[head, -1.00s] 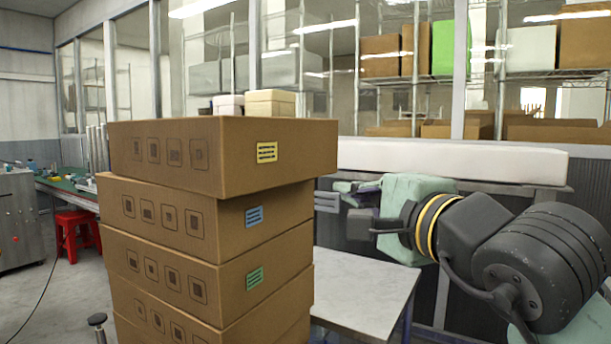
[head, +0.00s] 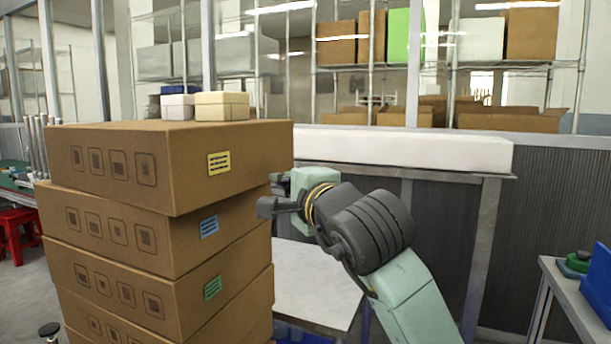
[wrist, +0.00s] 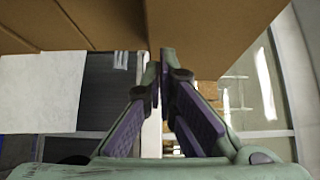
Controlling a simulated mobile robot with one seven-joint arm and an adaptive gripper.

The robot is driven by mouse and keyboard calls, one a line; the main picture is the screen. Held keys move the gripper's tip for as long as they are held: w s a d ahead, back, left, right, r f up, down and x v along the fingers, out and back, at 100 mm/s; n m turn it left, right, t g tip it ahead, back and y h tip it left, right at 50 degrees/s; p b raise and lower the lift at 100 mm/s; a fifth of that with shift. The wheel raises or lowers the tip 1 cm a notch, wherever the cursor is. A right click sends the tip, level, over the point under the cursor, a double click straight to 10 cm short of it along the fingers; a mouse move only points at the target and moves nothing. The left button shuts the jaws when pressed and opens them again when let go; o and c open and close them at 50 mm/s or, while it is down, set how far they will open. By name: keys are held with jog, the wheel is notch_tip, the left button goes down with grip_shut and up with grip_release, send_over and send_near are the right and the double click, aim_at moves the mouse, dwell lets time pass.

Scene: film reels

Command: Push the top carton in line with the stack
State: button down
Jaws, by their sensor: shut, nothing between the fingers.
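The top carton (head: 190,165) is a brown box with a yellow label. It sits on a stack of similar cartons, shifted to the right, so its right end overhangs the second carton (head: 180,232), which has a blue label. A carton with a green label (head: 190,296) is below that. My gripper (head: 266,196) is shut and empty at the right side of the stack, near the overhanging end. In the wrist view the closed fingertips (wrist: 161,60) are by the top carton's side (wrist: 215,35), close to its lower edge. I cannot tell whether they touch it.
A pale table (head: 310,285) stands low beside the stack. A long white ledge (head: 400,148) runs behind, with shelves of boxes beyond. Small boxes (head: 222,106) show behind the top carton. A side table with a blue bin (head: 598,285) stands at the right.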

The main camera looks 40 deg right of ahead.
aim_at(253, 182)
jog(key=shift+w+a, duration=0.25)
jog(key=shift+w, duration=0.3)
jog(key=w+b, duration=0.1)
jog(key=w+a+b, duration=0.1)
jog(key=w, duration=0.1)
jog(key=w+a+b, duration=0.1)
jog(key=shift+w+a+f, duration=0.1)
jog(key=shift+w+f, duration=0.1)
jog(key=shift+w+a+r, duration=0.15)
jog(key=shift+w+a, duration=0.1)
jog(key=shift+w, duration=0.15)
